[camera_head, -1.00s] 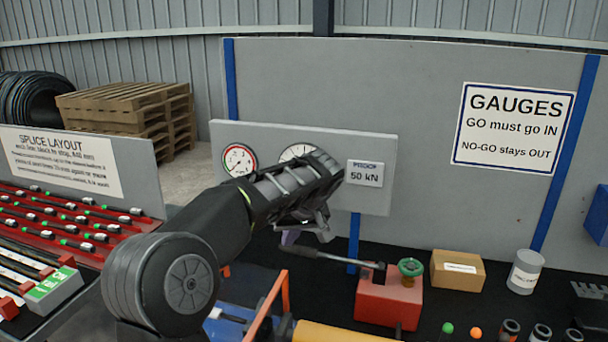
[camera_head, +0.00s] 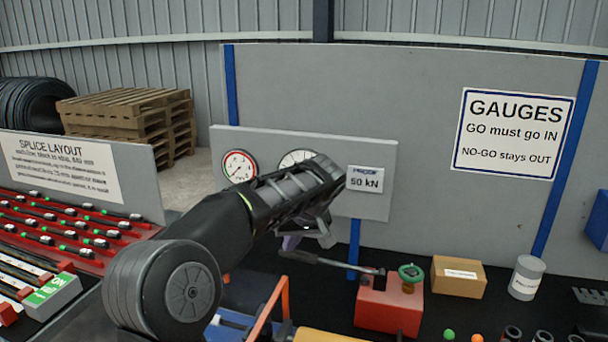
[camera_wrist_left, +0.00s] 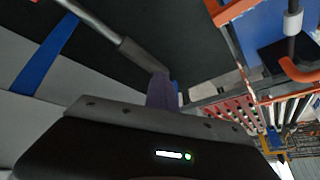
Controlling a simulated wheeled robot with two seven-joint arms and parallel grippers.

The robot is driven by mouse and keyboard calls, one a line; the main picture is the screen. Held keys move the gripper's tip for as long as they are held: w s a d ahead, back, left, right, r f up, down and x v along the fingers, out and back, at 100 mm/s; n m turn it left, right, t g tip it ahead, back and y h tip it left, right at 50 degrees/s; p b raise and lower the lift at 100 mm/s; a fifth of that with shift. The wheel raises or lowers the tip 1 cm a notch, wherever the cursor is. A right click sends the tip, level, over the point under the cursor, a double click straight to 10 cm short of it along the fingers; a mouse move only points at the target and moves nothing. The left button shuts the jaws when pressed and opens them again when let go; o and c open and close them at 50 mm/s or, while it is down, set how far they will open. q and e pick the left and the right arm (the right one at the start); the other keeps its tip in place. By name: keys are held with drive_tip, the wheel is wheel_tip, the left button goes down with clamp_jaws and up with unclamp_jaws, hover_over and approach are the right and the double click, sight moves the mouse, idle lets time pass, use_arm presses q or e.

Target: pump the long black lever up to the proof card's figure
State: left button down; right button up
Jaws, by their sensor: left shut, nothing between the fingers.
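The long black lever (camera_head: 325,261) slants out leftward from the red pump block (camera_head: 389,306), which has a green knob (camera_head: 411,271) on top. My left gripper (camera_head: 308,237) is shut and empty at the lever's outer end, just above it in the head view. In the left wrist view the lever's grey end (camera_wrist_left: 137,53) reaches the purple finger (camera_wrist_left: 161,91); I cannot tell whether they touch. The proof card (camera_head: 364,180) reads 50 kN. A red-marked dial (camera_head: 239,166) shows left of it; my arm partly covers a second dial (camera_head: 297,158). Their readings are too small to tell.
A cardboard box (camera_head: 458,276) and a grey tin (camera_head: 525,277) stand right of the pump. An orange frame (camera_head: 270,308) stands in front, left of the pump. The grey dial panel (camera_head: 376,205) rises behind my gripper. Red racks (camera_head: 60,225) of bars lie at left.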

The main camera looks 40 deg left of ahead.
use_arm(q)
wheel_tip(320, 180, up, 9)
drive_tip(key=d+p, duration=0.2)
drive_tip(key=p, duration=0.3)
drive_tip(key=shift+w+d+p, duration=0.15)
drive_tip(key=shift+w+p, duration=0.15)
drive_tip(key=shift+w, duration=0.1)
drive_tip(key=shift+f, duration=0.15)
